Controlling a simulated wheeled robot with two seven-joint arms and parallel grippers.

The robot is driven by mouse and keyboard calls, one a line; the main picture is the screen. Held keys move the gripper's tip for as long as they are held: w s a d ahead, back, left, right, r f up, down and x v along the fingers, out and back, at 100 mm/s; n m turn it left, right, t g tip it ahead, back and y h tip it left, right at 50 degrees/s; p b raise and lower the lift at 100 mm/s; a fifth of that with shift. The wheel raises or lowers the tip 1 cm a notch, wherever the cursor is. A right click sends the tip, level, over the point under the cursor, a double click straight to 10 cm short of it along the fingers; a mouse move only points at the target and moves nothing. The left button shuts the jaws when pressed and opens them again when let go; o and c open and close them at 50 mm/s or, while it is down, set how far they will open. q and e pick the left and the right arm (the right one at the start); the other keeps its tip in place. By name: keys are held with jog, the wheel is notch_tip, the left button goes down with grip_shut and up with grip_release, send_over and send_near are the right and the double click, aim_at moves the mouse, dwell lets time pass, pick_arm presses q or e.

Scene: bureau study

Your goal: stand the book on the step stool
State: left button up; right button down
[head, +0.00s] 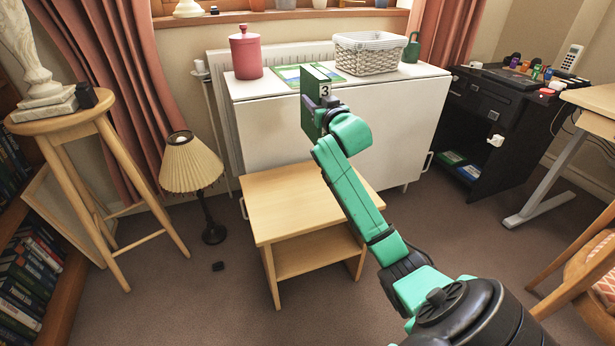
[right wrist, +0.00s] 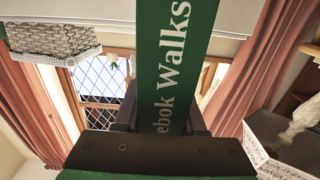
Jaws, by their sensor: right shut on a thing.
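A green book (head: 313,82) with a "3" on its spine is held upright in front of the white cabinet. Its spine, lettered "ebok Walks", fills the middle of the right wrist view (right wrist: 175,60). My right gripper (head: 327,108) is shut on the book, and the arm hides part of it. The light wooden step stool (head: 285,205), with a lower shelf, stands on the carpet in front of the cabinet. Its top is bare where I see it. The book is above the stool's far part, apart from its top. My left gripper is in neither view.
The white cabinet (head: 270,125) behind the stool bears a pink canister (head: 245,55), a white basket (head: 370,53) and a flat green item (head: 290,74). A pleated lamp (head: 192,165) and a tall wooden stool (head: 75,108) stand left. Carpet is clear around the step stool's front.

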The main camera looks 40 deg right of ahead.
aim_at(314, 136)
notch_tip(314, 136, down, 11)
jog(key=b, duration=0.4)
jog(key=shift+f, duration=0.1)
notch_tip(314, 136, down, 5)
jog(key=shift+f+b, duration=0.2)
jog(key=shift+b, duration=0.95)
jog(key=c, duration=0.5)
grip_release()
jog(key=shift+f, duration=0.15)
pick_arm(q)
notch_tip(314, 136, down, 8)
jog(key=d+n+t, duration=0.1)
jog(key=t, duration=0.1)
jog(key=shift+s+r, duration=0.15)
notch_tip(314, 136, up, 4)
jog(key=p, duration=0.4)
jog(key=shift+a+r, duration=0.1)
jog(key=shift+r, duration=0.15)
pick_arm(e)
jog(key=v, duration=1.2)
jog(key=shift+a, duration=0.1)
